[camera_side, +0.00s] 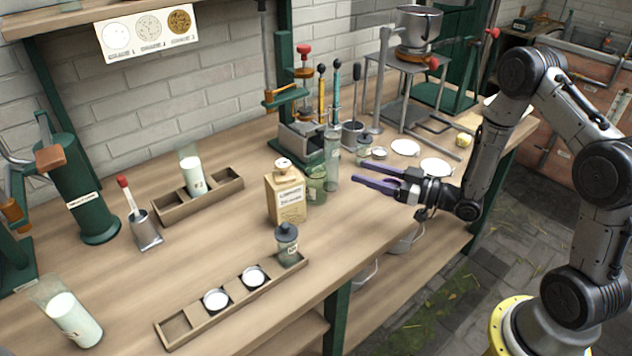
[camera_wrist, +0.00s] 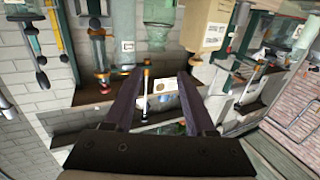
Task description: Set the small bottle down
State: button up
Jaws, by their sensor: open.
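A small bottle (camera_side: 287,243) with a dark cap and a pale label stands upright in the right end of the front wooden rack (camera_side: 193,334). My gripper (camera_side: 359,173) is open, and its purple fingers point left with nothing between them. It is above and to the right of the small bottle, clearly apart from it, near the glass containers. In the wrist view my gripper (camera_wrist: 160,76) also shows its two fingers spread apart. I cannot surely pick out the small bottle in that view.
A tan labelled jug (camera_side: 286,197), a green glass jar (camera_side: 317,186) and a tall glass cylinder (camera_side: 332,158) stand left of my gripper. The front rack also holds two white-topped round containers (camera_side: 216,300). A second rack (camera_side: 172,213) holds a white-filled glass. The table front is mostly clear.

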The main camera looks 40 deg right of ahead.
aim_at(322, 158)
jog(key=x, duration=1.3)
jog(key=shift+w+d+f, duration=0.1)
jog(key=shift+w+d, duration=0.1)
jog(key=shift+w, duration=0.2)
grip_shut()
dwell(0.9)
